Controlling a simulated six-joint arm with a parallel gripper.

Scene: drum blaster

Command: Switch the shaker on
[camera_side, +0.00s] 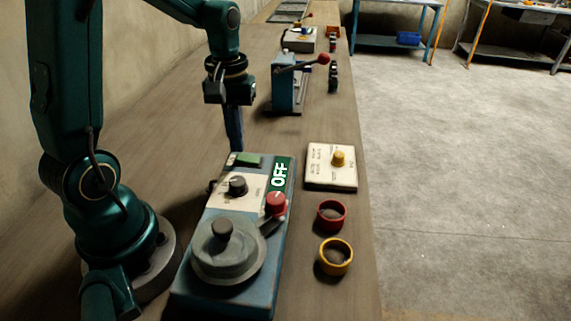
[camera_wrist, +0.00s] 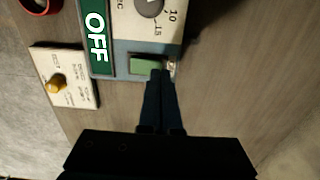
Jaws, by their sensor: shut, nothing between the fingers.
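The shaker (camera_side: 205,285) is a blue-grey box on the bench with a round grey drum on its near part. Its green button (camera_side: 246,159) is at the far end, beside a green label reading OFF (camera_side: 280,174). A dark dial (camera_side: 237,186) sits on a white panel between button and drum. In the wrist view the green button (camera_wrist: 147,66) lies just past my fingertips, next to the OFF label (camera_wrist: 97,35). My gripper (camera_side: 236,149) points down at the shaker's far end, fingers shut and empty. I cannot tell whether it touches the button (camera_wrist: 157,74).
A white card box with a yellow knob (camera_side: 338,158) is right of the shaker. A red ring (camera_side: 331,214) and a yellow ring (camera_side: 335,256) lie nearer. A red knob on a lever (camera_side: 276,203) rises at the shaker's right side. A blue lever device (camera_side: 288,90) stands farther back.

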